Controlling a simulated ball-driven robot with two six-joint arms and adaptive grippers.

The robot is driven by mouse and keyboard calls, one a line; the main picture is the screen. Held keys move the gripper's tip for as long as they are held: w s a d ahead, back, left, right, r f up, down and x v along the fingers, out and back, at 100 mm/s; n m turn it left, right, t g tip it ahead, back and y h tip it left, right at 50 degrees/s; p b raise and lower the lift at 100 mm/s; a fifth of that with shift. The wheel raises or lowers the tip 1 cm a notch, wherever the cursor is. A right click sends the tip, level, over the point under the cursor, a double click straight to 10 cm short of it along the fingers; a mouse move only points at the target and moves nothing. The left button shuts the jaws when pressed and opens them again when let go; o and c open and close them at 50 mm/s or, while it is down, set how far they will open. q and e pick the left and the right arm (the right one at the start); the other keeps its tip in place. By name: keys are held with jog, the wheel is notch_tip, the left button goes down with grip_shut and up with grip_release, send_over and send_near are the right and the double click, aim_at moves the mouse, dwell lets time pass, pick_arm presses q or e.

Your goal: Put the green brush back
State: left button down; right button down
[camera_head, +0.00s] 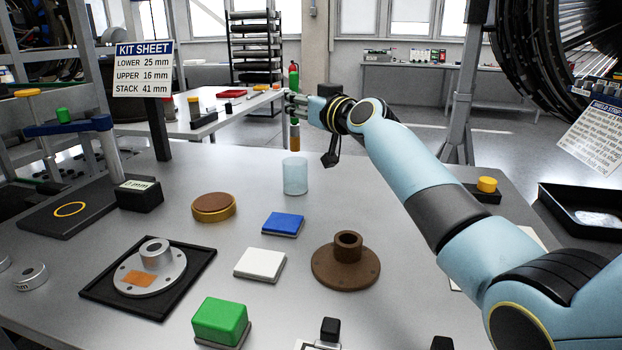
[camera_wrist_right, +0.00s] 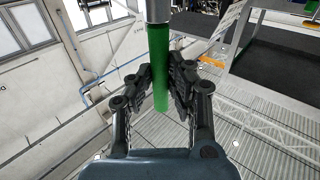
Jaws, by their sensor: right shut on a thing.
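My right gripper (camera_head: 300,103) is shut on the green brush (camera_head: 294,82) and holds it upright, bristles down. The brush has a green handle, a silver ferrule and amber bristles. In the right wrist view, the green handle (camera_wrist_right: 160,75) sits between the fingers of the right gripper (camera_wrist_right: 163,85). A clear bluish cup (camera_head: 295,177) stands on the table. In the head view the bristle tip shows just above the cup's rim, apart from it. I cannot tell whether it is exactly over the cup. My left gripper is not in view.
Near the cup are a brown round tin (camera_head: 214,208), a blue pad (camera_head: 283,224) and a white pad (camera_head: 260,263). A brown flanged part (camera_head: 346,262), a green block (camera_head: 220,321) and a black tray (camera_head: 197,262) with a metal flange (camera_head: 150,270) lie nearer.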

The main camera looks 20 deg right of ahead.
aim_at(297, 144)
notch_tip(297, 144, down, 6)
jog(key=shift+a+r+b, duration=0.1)
jog(key=shift+b, duration=0.9)
notch_tip(297, 144, down, 4)
jog(key=shift+r+b, duration=0.25)
jog(key=shift+b, duration=0.55)
jog(key=shift+r, duration=0.1)
jog(key=shift+f, duration=0.25)
jog(key=c, duration=1.3)
grip_release()
jog(key=shift+r, duration=0.1)
jog(key=shift+o, duration=0.2)
